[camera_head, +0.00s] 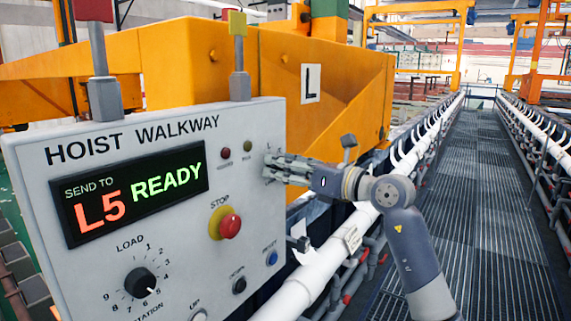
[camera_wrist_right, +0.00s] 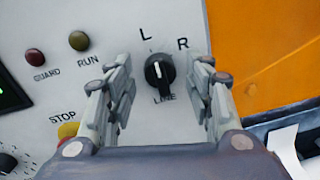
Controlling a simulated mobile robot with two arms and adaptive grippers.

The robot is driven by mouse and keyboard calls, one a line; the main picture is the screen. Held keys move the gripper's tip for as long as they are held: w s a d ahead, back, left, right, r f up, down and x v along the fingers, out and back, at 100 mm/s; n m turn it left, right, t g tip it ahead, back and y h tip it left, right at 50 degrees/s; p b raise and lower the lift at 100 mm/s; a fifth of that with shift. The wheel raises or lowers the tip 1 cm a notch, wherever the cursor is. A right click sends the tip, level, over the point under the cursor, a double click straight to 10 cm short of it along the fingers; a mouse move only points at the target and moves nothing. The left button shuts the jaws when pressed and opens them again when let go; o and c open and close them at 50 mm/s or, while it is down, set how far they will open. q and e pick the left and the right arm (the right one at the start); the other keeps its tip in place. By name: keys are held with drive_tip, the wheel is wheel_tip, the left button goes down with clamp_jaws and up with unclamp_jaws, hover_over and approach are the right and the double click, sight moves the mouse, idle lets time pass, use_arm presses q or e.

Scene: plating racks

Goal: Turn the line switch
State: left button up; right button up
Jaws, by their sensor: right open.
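The line switch (camera_wrist_right: 159,72) is a black round knob with a white mark on the grey panel, labelled L, R and LINE. In the right wrist view its white mark points up, between L and R, slightly toward L. My right gripper (camera_wrist_right: 162,88) is open, with one finger on each side of the knob; whether they touch it I cannot tell. In the head view my right gripper (camera_head: 276,168) is at the right edge of the control panel (camera_head: 180,235) and hides the switch. My left gripper is not in view.
The panel display (camera_head: 130,190) reads "SEND TO L5 READY". A red stop button (camera_head: 230,226) on a yellow base and a black load knob (camera_head: 139,282) sit below. An orange hoist (camera_head: 215,65) stands behind. A grated walkway (camera_head: 480,200) is clear at right.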

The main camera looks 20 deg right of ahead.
drive_tip(key=c, duration=1.1)
drive_tip(key=shift+o, duration=0.2)
drive_tip(key=m+p, duration=0.2)
drive_tip(key=p, duration=0.1)
drive_tip(key=shift+r+m, duration=0.3)
drive_tip(key=shift+m, duration=0.1)
drive_tip(key=shift+d+f+m+g+p, duration=0.1)
drive_tip(key=shift+m+g+p, duration=0.1)
drive_tip(key=shift+m+p, duration=2.3)
drive_tip(key=shift+f+m+g+p, duration=0.1)
drive_tip(key=shift+m+g+p, duration=0.1)
drive_tip(key=shift+m+p, duration=2.3)
drive_tip(key=shift+n+p, duration=0.4)
drive_tip(key=shift+p, duration=0.1)
